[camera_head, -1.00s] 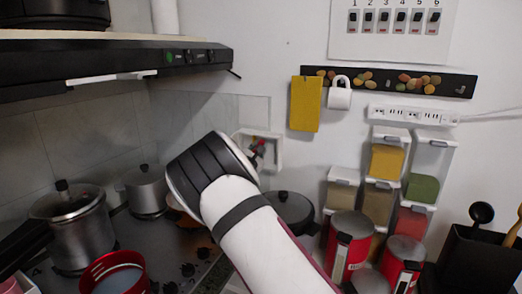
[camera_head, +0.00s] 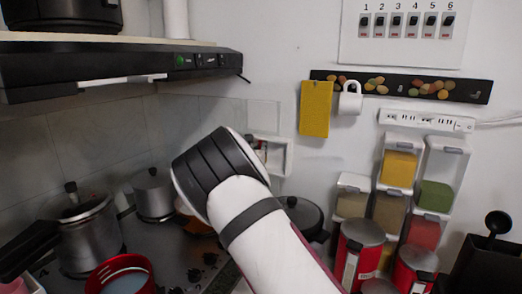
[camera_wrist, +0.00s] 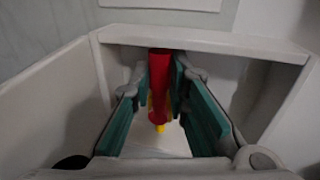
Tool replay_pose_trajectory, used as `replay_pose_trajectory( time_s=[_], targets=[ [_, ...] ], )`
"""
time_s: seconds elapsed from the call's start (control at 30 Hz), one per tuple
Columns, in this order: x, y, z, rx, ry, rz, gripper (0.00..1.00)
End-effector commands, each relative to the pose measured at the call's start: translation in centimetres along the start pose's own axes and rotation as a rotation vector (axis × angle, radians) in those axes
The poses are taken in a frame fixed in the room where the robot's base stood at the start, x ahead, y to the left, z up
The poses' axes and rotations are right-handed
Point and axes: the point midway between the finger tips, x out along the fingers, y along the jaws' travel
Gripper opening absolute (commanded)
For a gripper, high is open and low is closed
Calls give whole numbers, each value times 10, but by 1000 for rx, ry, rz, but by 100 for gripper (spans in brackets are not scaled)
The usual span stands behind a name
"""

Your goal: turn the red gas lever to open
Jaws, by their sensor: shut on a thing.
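The red gas lever (camera_wrist: 159,66) stands upright in the wrist view, inside a recessed white wall box (camera_wrist: 225,42). A yellow part shows beside it and at its lower end. My gripper (camera_wrist: 161,92) reaches into the box with its green-padded fingers on either side of the lever, shut on it. The lever's far side and its base are hidden. In the head view, the white box (camera_head: 287,158) is on the wall behind my arm. My arm hides the gripper and most of the lever there.
The box walls stand close around my fingers. Spice dispensers (camera_head: 398,168) and red canisters (camera_head: 358,250) stand at right. A mug (camera_head: 350,101) hangs above.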

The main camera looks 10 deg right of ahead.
Motion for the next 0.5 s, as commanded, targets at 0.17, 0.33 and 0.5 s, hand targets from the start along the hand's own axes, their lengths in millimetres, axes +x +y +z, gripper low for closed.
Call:
replay_pose_trajectory(
  time_s=[0.17, 0.33, 0.5],
  targets=[
    [0, 3, -1, -24, 4, 5, 0],
    [0, 4, 0, -26, 5, 6, 0],
    [0, 4, 0, -25, 4, 8, 18]
  ],
)
